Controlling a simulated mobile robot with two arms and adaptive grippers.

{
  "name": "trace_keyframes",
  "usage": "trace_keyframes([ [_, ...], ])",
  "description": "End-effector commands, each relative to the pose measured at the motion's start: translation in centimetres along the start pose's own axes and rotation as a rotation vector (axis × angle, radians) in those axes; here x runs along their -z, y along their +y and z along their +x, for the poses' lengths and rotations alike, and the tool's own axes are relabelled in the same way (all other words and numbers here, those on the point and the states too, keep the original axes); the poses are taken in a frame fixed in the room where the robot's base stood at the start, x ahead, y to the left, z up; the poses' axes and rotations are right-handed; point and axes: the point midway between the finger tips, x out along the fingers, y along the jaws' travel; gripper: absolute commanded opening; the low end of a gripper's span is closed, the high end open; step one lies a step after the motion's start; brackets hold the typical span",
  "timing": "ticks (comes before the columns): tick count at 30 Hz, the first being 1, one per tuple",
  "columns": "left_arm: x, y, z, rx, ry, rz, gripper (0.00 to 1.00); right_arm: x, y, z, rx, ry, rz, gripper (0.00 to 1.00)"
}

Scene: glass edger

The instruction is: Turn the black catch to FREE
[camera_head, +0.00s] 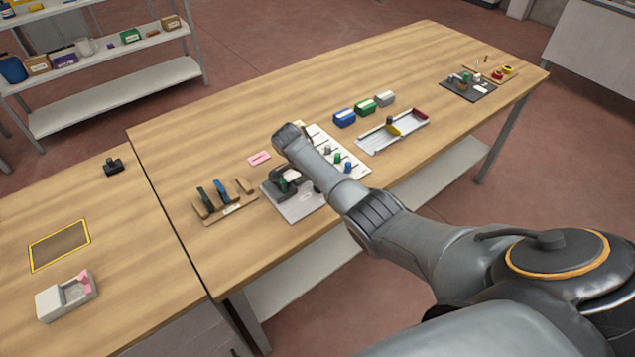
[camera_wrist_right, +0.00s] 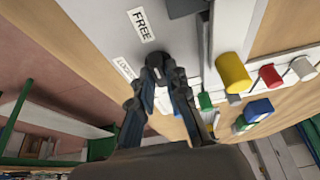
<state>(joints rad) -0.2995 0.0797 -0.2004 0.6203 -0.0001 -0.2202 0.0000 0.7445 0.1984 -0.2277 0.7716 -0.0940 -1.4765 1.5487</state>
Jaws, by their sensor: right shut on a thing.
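The black catch (camera_wrist_right: 154,60) is a small dark knob on a light grey plate, between my right fingertips in the right wrist view. My right gripper (camera_wrist_right: 163,74) is shut on it. A white FREE label (camera_wrist_right: 141,25) and a second label (camera_wrist_right: 125,68), partly cut off by the plate's edge and seeming to read LOCK, lie beside the catch. In the head view my right arm reaches over the grey plate (camera_head: 303,208), and the gripper (camera_head: 284,184) is mostly hidden by the arm. The catch's exact pointing direction is hard to tell. My left gripper is not in view.
Yellow (camera_wrist_right: 233,72), red (camera_wrist_right: 270,76) and other coloured knobs stand close to the right gripper. On the bench are a wooden rack (camera_head: 226,211), a pink tag (camera_head: 259,158), small boxes (camera_head: 365,107) and a tray (camera_head: 372,143).

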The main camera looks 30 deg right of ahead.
Motion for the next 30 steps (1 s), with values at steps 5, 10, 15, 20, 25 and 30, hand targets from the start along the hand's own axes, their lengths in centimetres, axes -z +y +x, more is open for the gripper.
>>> trace_keyframes([
  [5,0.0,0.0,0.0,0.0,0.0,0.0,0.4,0.2,0.0,0.0,-0.003,0.003,0.009,0.0],
  [10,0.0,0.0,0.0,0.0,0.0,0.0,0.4,0.2,0.0,0.0,-0.003,0.003,0.009,0.0],
  [15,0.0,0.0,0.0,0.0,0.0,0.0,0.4,0.2,0.0,0.0,-0.002,0.002,0.008,0.33],
  [20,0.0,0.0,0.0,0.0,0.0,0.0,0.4,0.1,0.0,0.0,-0.002,0.001,0.007,0.38],
  [25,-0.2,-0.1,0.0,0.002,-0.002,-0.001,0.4,0.1,0.0,-0.1,-0.001,0.001,0.006,0.38],
  [30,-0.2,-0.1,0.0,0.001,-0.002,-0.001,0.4,0.0,-0.1,-1.4,0.001,0.0,0.006,0.38],
])
